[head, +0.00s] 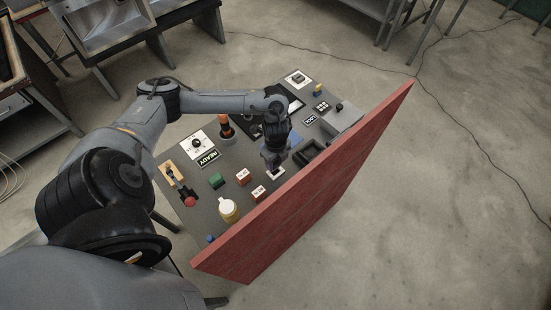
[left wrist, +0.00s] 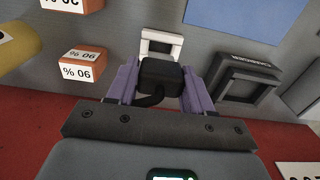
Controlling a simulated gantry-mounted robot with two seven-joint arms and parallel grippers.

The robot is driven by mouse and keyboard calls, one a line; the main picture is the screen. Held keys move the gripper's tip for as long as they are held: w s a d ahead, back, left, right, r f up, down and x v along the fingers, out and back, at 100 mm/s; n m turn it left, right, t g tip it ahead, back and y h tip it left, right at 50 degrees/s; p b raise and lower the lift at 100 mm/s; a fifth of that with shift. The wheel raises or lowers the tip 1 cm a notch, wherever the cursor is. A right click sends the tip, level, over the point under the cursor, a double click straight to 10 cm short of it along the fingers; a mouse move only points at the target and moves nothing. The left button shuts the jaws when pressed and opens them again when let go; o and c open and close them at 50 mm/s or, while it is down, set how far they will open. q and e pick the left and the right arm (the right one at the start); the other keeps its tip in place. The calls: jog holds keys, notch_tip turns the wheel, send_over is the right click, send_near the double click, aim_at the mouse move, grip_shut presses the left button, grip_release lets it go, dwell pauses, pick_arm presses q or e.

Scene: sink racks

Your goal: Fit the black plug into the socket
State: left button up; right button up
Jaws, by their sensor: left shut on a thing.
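The black plug (left wrist: 160,78) is between the purple fingers of my left gripper (left wrist: 160,86), with its dark cable curling back toward the palm. A white-framed socket (left wrist: 161,43) is on the grey panel just beyond the plug. The plug covers the socket's lower part, and I cannot tell whether the two touch. In the head view my left gripper (head: 274,158) points down at the panel, right above the white socket (head: 277,172). The plug is hard to make out there. My right gripper is not in view.
A tall red board (head: 310,190) runs along the panel's near right edge, close to the gripper. Orange-and-white blocks (left wrist: 82,60) are to the left and a black frame (left wrist: 246,78) is to the right. Several other fixtures crowd the grey panel (head: 205,208).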

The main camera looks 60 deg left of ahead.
aim_at(276, 166)
pick_arm(q)
jog(key=shift+f+b, duration=0.5)
jog(key=shift+f, duration=0.6)
jog(key=shift+p, duration=0.55)
dwell(0.7)
jog(key=shift+p, duration=0.3)
dwell(0.4)
jog(key=shift+f+b, duration=0.45)
jog(key=shift+f, duration=0.1)
dwell(0.3)
jog(key=shift+f+b, duration=0.5)
jog(key=shift+f, duration=0.3)
jog(key=o, duration=1.1)
jog(key=shift+o, duration=0.2)
jog(key=shift+r, duration=0.15)
